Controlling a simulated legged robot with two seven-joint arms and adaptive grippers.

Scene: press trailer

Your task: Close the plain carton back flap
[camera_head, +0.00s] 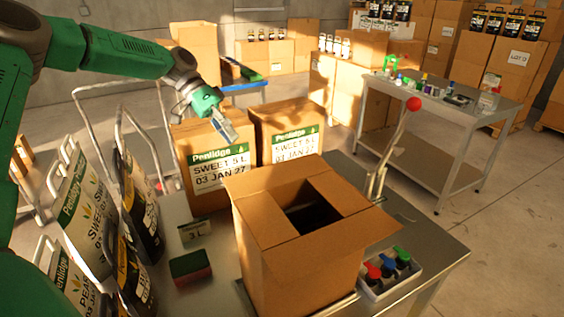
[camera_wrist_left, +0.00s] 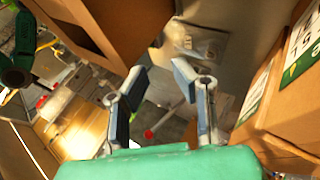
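The plain carton (camera_head: 298,262) stands on the metal table, its top partly open around a dark gap. Its back flap (camera_head: 268,180) stands up along the far edge. The two side flaps (camera_head: 262,217) look folded inward, and the front flap (camera_head: 345,238) slopes outward toward me. My left gripper (camera_head: 229,133) hangs above and behind the back flap's left end, apart from it. In the left wrist view its two fingers (camera_wrist_left: 168,78) are spread with nothing held between them. My right gripper shows in neither view.
Two Penlidge cartons (camera_head: 212,170) (camera_head: 290,130) stand close behind the plain carton. Bags (camera_head: 82,205) stand at left. A red-green sponge (camera_head: 190,267) lies left of the carton. A tray of coloured-cap bottles (camera_head: 388,275) and a red-knobbed lever (camera_head: 413,104) are at right.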

